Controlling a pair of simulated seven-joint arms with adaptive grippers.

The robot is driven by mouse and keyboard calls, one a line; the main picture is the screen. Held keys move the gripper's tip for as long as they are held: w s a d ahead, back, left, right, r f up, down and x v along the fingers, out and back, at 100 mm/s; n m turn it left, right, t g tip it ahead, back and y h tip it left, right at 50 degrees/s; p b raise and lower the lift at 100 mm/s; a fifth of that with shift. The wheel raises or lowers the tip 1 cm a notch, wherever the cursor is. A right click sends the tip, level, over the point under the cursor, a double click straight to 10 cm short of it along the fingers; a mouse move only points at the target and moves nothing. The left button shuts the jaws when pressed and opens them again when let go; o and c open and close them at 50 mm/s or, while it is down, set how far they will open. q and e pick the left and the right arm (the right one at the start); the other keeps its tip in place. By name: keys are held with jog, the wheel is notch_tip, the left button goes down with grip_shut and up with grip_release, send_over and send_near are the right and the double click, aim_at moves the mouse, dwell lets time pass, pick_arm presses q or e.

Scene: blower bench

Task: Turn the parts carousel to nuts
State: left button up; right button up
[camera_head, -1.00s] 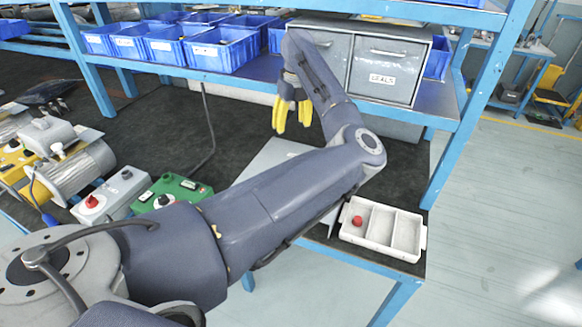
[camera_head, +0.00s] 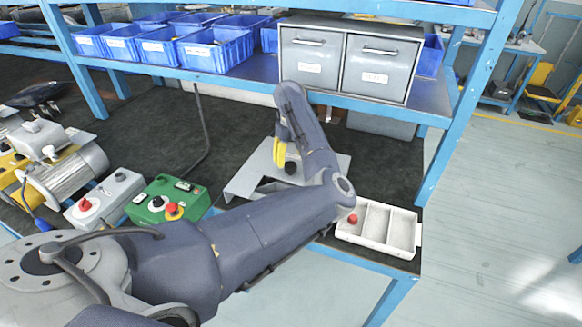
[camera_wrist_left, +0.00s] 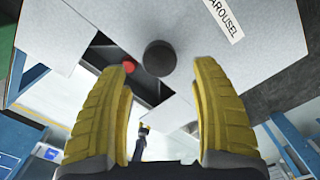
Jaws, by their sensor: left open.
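The parts carousel (camera_head: 248,182) is a light grey plate-topped unit on the dark bench, partly hidden by my left arm. Its black knob (camera_head: 290,168) stands on top and also shows in the left wrist view (camera_wrist_left: 159,58). In that view the grey top (camera_wrist_left: 240,62) carries a label ending "AROUSEL". A cutout shows a dark compartment with a red part (camera_wrist_left: 129,66). My left gripper (camera_head: 281,150) is open, its yellow fingers pointing down close to the knob. In the wrist view the fingertips (camera_wrist_left: 165,70) lie either side of the knob; contact cannot be told.
A white divided tray (camera_head: 403,250) with a red piece sits right of my forearm at the bench edge. A green control box (camera_head: 160,192) and a grey one (camera_head: 112,190) stand left. A shelf with blue bins (camera_head: 215,50) and grey drawers (camera_head: 375,75) overhangs the back.

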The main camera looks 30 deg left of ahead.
aim_at(291, 165)
pick_arm(q)
jog(key=shift+f, duration=2.15)
jog(key=shift+o, duration=0.2)
grip_shut()
